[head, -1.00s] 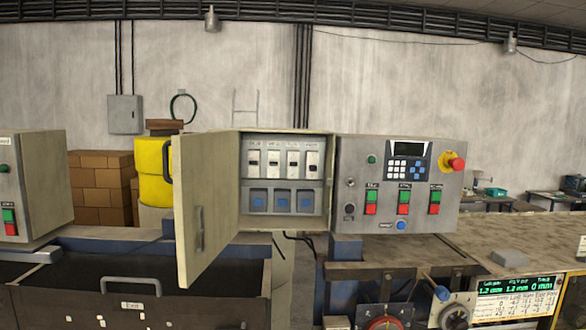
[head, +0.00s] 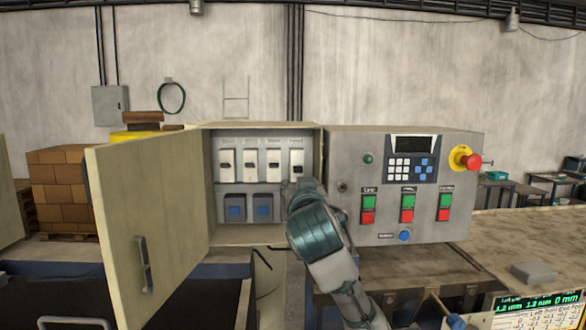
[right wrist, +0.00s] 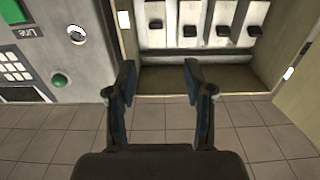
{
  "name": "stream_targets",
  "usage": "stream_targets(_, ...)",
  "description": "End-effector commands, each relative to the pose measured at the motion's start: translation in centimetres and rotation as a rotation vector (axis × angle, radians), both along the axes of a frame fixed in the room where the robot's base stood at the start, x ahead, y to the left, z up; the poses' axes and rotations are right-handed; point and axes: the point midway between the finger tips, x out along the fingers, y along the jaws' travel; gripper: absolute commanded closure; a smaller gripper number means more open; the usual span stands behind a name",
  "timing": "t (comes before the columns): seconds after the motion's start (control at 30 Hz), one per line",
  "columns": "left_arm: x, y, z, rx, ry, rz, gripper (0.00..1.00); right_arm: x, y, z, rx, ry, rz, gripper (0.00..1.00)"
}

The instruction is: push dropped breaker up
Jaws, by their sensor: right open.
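The open breaker cabinet (head: 265,242) holds a row of white breakers with dark toggles. The rightmost breaker (head: 297,158) in the head view is the leftmost breaker (right wrist: 155,10) in the right wrist view, which is upside down. Its toggle (right wrist: 155,24) sits out of line with the others, nearer the picture top, so it is lower on the cabinet. My right gripper (right wrist: 158,80) is open and empty, its fingers apart in front of the cabinet and short of the breakers. In the head view my right arm hides its fingertips and the lower right of the cabinet. My left gripper is not in view.
The cabinet door (head: 150,215) stands open on the left. A control panel (head: 385,225) with buttons and a red emergency knob (head: 470,161) adjoins the cabinet on the right. Blue sockets (head: 263,210) sit below the breakers.

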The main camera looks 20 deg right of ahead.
Motion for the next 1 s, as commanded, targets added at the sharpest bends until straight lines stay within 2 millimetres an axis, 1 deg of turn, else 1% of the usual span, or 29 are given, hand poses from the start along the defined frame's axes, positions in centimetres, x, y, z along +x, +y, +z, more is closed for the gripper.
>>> stream_targets(0.03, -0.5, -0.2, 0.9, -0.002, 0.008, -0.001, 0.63, 1.4, -0.6, 0.2, 0.001, 0.008, -0.004, 0.48)
stream_targets(0.1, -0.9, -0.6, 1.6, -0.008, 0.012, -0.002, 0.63, 3.2, -1.1, 0.2, 0.001, 0.009, -0.004, 0.48)
stream_targets(0.2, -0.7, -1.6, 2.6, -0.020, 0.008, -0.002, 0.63, 5.6, -1.6, 0.1, 0.000, 0.010, -0.003, 0.48)
stream_targets(0.27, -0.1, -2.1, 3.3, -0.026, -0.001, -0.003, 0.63, 7.0, -1.6, 0.2, -0.003, 0.010, -0.003, 0.48)
stream_targets(0.33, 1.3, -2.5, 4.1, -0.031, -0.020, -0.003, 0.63, 8.5, -1.9, 0.3, -0.004, 0.009, -0.002, 0.48)
stream_targets(0.4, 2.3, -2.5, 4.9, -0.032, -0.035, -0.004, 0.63, 9.9, -2.0, 0.3, -0.006, 0.009, -0.001, 0.48)
stream_targets(0.5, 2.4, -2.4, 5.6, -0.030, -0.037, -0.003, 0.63, 11.5, -2.2, 0.2, -0.007, 0.009, -0.001, 0.48)
stream_targets(0.6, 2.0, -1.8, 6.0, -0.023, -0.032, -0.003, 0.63, 12.7, -2.6, 0.1, -0.006, 0.009, -0.001, 0.48)
stream_targets(0.7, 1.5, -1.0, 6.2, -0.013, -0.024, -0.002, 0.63, 13.3, -3.2, -0.1, -0.003, 0.007, -0.001, 0.48)
stream_targets(0.83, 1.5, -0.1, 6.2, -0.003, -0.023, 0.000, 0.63, 13.5, -3.6, -0.2, -0.002, 0.006, 0.001, 0.48)
stream_targets(1.0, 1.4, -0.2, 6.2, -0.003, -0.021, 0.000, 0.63, 13.4, -3.9, -0.2, -0.001, 0.005, 0.000, 0.48)
